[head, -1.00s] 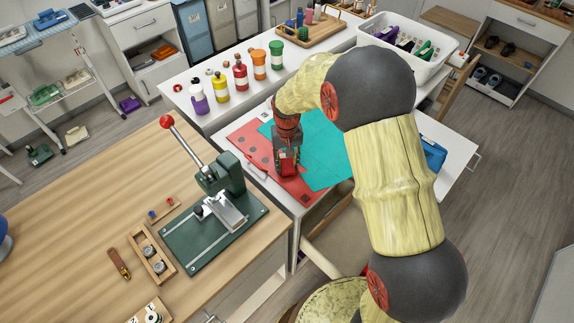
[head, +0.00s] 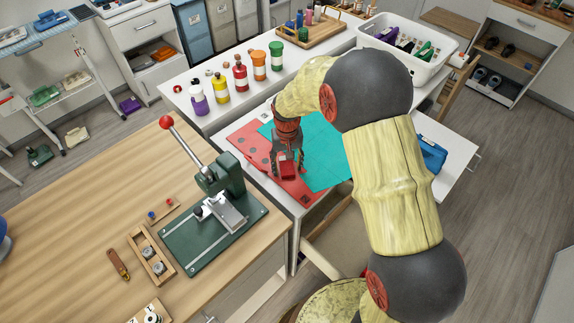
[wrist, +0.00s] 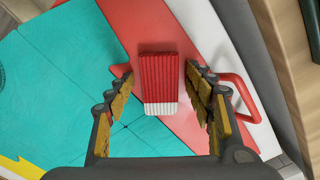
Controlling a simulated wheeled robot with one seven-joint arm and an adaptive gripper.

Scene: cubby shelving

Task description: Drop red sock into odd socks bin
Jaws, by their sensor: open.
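The red sock (wrist: 158,78), a ribbed red block shape with a white band at one end, shows in the wrist view over the red mat or folder. In the head view it is a small red patch (head: 288,170) at my gripper. My gripper (head: 287,176) points down over the red piece, with its fingers spread. In the wrist view one finger is on each side of the sock, with gaps between. I cannot tell whether the sock rests flat on the red surface. No bin can be made out as the odd socks bin.
A teal mat (head: 322,150) overlaps the red piece (head: 250,142) on the white desk. Several paint bottles (head: 240,78) stand behind. A white basket (head: 445,60) of items sits at the back right. A green lever press (head: 200,240) stands on the wooden table. Several tall bins (head: 222,22) stand at the back.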

